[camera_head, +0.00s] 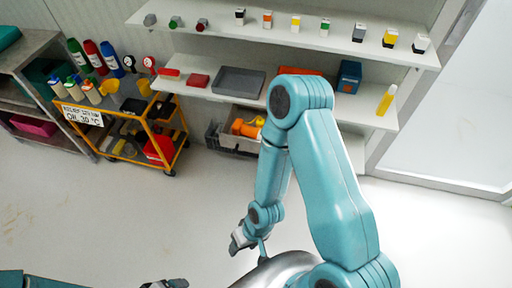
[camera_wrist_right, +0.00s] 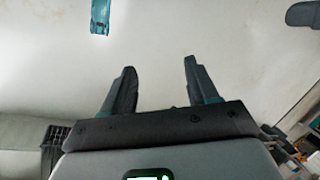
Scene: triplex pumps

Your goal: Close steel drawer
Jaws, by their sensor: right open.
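A grey open-topped drawer or bin (camera_head: 232,143) with orange items in it sits low under the shelves, partly hidden behind my right arm. I cannot tell for sure whether it is the steel drawer, or how far it is pulled out. My right gripper (camera_head: 238,242) hangs over the floor in front of it, well apart from it. In the right wrist view my right gripper (camera_wrist_right: 160,85) is open and empty, its two fingers apart against the pale floor. My left gripper (camera_head: 166,284) shows only in part at the bottom edge; its jaws are unclear.
A yellow trolley (camera_head: 172,140) with bottles and a paper sign stands left of the drawer. A metal rack (camera_head: 22,60) stands at far left. Wall shelves (camera_head: 300,38) hold small blocks, trays and a yellow bottle. The floor (camera_head: 110,220) between is clear.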

